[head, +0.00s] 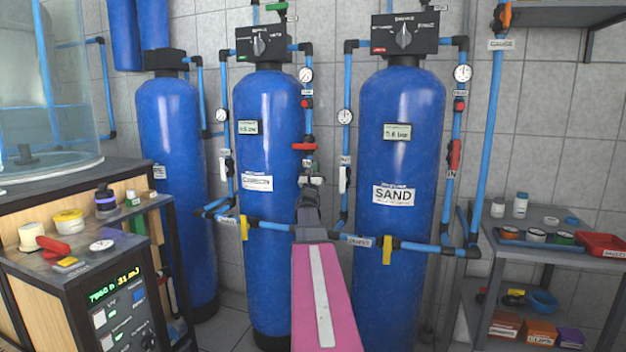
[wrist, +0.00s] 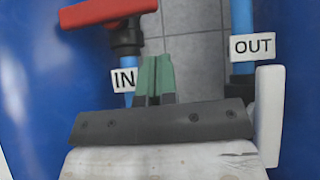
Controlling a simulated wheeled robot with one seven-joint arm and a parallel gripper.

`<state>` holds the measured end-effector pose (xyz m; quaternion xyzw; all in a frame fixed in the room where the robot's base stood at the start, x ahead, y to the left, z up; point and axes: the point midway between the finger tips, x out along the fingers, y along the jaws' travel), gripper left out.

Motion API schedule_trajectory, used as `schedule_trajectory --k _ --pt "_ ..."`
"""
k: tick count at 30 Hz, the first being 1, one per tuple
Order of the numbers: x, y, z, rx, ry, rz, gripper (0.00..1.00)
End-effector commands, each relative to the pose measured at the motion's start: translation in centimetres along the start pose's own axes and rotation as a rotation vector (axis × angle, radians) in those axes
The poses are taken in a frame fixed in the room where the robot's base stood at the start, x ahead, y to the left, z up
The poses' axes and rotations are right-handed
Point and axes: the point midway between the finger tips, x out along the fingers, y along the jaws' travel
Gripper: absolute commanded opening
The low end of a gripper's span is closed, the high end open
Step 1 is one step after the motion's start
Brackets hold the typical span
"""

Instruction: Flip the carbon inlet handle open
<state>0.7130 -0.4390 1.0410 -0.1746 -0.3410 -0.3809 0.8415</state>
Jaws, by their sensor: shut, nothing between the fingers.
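The carbon inlet handle (head: 304,146) is a red lever lying crosswise on the vertical blue pipe right of the middle blue tank (head: 265,110). In the wrist view the red handle (wrist: 108,10) is at the top left, above an IN tag (wrist: 124,80), and runs roughly level, partly cut off by the frame. My gripper (head: 311,178) is just below the handle in the head view. In the wrist view its green fingers (wrist: 155,68) are shut together and empty, beside the IN tag and below the handle, with a visible gap to the handle.
An OUT tag (wrist: 252,47) and a white handle (wrist: 268,115) are close on the right of my gripper. The SAND tank (head: 398,130) stands to the right. A blue cross pipe (head: 360,240) runs lower down. A shelf (head: 545,248) stands far right, a control cabinet (head: 85,285) left.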

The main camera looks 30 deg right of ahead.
Motion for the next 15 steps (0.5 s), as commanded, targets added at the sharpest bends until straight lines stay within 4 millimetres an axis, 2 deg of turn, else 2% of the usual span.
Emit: schedule_trajectory --k 1,6,15 --pt "1.1 0.0 0.0 0.000 -0.001 -0.001 0.00" --pt "2.3 0.0 1.9 0.001 0.000 0.001 0.00" --pt "3.2 0.0 2.8 0.001 0.001 0.001 0.00"
